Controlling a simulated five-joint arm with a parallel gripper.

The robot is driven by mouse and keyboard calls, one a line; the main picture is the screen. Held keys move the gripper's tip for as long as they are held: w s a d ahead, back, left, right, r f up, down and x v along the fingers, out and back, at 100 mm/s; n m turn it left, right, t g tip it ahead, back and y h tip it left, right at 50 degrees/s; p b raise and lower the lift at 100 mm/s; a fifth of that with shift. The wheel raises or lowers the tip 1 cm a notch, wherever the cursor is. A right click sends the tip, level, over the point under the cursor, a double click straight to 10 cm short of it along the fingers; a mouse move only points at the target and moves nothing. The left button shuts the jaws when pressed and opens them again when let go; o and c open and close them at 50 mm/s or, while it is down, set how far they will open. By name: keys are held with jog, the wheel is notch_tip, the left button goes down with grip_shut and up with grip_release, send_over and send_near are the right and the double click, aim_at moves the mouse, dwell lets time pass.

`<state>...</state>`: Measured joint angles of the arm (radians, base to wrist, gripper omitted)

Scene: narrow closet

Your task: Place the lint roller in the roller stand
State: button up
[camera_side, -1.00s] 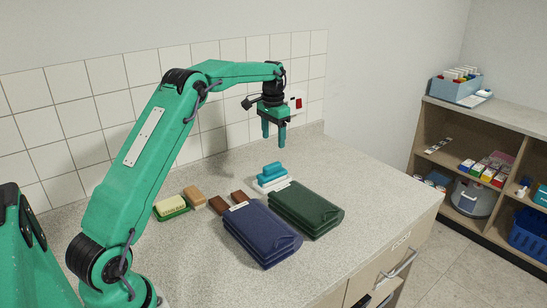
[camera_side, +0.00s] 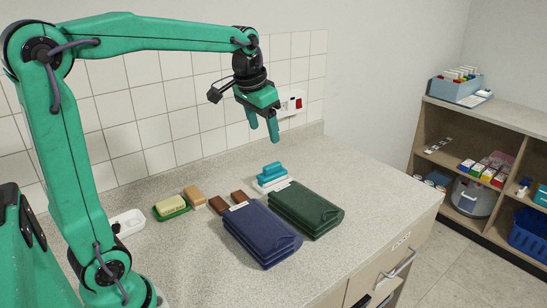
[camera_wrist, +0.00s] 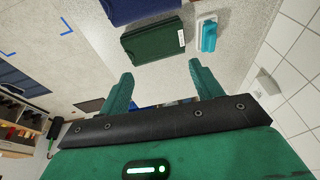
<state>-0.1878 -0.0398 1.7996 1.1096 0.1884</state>
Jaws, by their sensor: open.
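My gripper (camera_side: 264,133) is open and empty, high above the back of the counter, with its fingers tilted. In the wrist view my gripper (camera_wrist: 160,70) shows both fingers apart with nothing between them. No lint roller or roller stand can be told for sure. A white rounded object (camera_side: 127,221) with a dark spot lies at the left of the counter, partly hidden by my arm. A teal piece (camera_side: 270,170) lies on a white base (camera_side: 272,187) near the back, below my gripper; the teal piece also shows in the wrist view (camera_wrist: 208,37).
A blue folded stack (camera_side: 262,235) and a green folded stack (camera_side: 306,210) lie at the front. A yellow bar sits in a green dish (camera_side: 176,215), near a tan block (camera_side: 194,196) and two brown blocks (camera_side: 218,205). The counter's right side is clear.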

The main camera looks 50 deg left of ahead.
jog(key=s+d+f+t, duration=0.1)
jog(key=s+d+f, duration=0.1)
jog(key=s, duration=0.7)
jog(key=s+d+f+t, duration=0.1)
jog(key=s+d+f, duration=0.2)
jog(key=s+d, duration=0.2)
jog(key=s, duration=0.3)
jog(key=shift+s+d+f+h, duration=0.15)
jog(key=shift+s+d+h, duration=0.15)
jog(key=shift+s, duration=0.1)
